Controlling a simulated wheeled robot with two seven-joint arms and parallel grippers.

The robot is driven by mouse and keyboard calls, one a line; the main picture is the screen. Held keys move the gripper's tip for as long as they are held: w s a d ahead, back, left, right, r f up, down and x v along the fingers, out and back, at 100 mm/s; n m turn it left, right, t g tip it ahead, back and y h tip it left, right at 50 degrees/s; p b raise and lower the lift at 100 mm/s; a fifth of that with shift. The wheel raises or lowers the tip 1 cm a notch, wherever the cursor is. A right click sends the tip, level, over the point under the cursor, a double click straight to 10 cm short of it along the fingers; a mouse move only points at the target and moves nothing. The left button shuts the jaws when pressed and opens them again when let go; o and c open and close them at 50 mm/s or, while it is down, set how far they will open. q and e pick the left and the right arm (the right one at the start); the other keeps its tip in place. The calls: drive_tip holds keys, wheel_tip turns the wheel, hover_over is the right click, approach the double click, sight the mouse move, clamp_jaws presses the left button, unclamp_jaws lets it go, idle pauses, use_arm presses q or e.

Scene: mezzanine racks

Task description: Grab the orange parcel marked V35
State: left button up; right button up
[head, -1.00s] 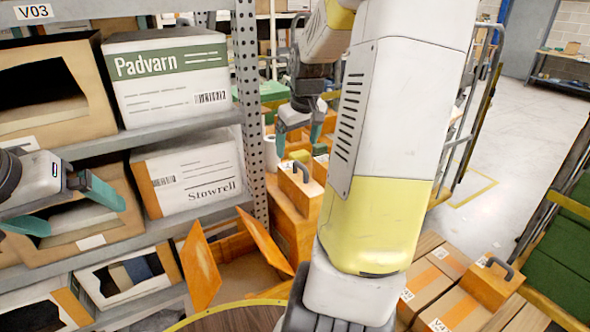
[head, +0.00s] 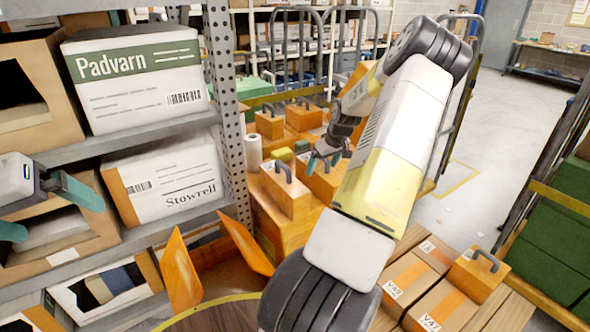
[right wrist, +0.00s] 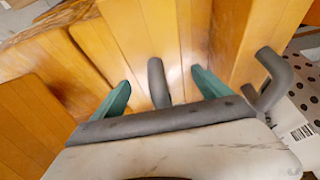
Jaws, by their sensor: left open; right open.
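Several orange parcels with dark grey top handles stand together behind the shelf post; one is the nearer parcel (head: 287,197), and another parcel (head: 322,184) lies under my right gripper (head: 325,160). I cannot read V35 on any of them. My right gripper is open and empty, low over the parcels. In the right wrist view, a grey handle on orange surfaces (right wrist: 158,82) shows between its spread teal fingers, and a second handle (right wrist: 272,78) is at the right. My left gripper (head: 48,211) is open and empty in front of the shelf at the left.
A shelf rack (head: 228,110) with white and brown boxes stands at the left. An open orange-flapped box (head: 215,270) lies below. At the lower right are taped cartons (head: 445,300) and another handled orange parcel (head: 478,277). Green boxes (head: 555,240) are at the right edge. Open floor lies beyond.

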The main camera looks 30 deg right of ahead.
drive_tip(key=x, duration=0.2)
drive_tip(key=shift+w+f, duration=0.1)
drive_tip(key=shift+f, duration=0.15)
clamp_jaws()
drive_tip(key=shift+r, duration=0.1)
